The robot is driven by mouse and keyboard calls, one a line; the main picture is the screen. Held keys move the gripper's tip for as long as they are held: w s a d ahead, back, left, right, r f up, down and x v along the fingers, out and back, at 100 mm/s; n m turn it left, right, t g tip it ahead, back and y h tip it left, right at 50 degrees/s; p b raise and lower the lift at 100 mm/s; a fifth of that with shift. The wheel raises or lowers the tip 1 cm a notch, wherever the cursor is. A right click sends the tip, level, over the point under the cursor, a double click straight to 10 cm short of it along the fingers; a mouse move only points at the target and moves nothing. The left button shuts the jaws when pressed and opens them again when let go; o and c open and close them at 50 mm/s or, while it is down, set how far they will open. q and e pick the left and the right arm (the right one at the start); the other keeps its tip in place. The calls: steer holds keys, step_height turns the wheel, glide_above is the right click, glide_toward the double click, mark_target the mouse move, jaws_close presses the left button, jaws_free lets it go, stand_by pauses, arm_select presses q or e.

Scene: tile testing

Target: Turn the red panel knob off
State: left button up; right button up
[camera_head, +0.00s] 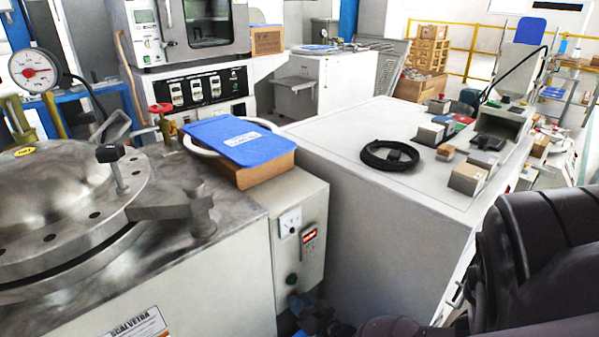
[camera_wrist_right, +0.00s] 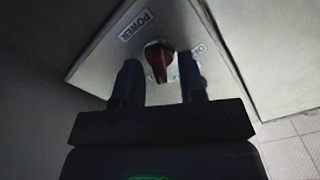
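The red knob (camera_wrist_right: 159,60) sits on a pale panel (camera_wrist_right: 98,72) in the right wrist view. A "POWER" label is beside it, and another label, partly hidden, is on its right. My right gripper (camera_wrist_right: 160,80) has its two dark fingers apart, one on each side of the knob. Contact with the knob cannot be made out. In the head view my right gripper (camera_head: 312,314) is low at the front of the cabinet (camera_head: 312,195), and the red knob cannot be seen there. My left gripper is not in view.
A metal pressure vessel (camera_head: 60,200) with a gauge (camera_head: 34,70) stands at the left. A wide white bench (camera_head: 335,140) holds a black cable coil (camera_head: 390,155) and small boxes. A tiled floor (camera_wrist_right: 288,155) shows lower right in the wrist view.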

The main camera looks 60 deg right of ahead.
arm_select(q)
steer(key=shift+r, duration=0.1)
arm_select(e)
steer(key=c, duration=0.6)
steer(key=shift+w+r+n, duration=0.1)
steer(key=shift+n, duration=0.2)
arm_select(q)
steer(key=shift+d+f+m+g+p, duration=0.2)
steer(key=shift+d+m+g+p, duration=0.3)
steer(key=shift+p, duration=1.05)
arm_select(e)
steer(key=shift+a+n, duration=0.2)
steer(key=shift+n, duration=5.4)
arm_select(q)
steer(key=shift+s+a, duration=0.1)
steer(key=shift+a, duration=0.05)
arm_select(e)
jaws_close()
steer(key=o, duration=0.6)
jaws_free()
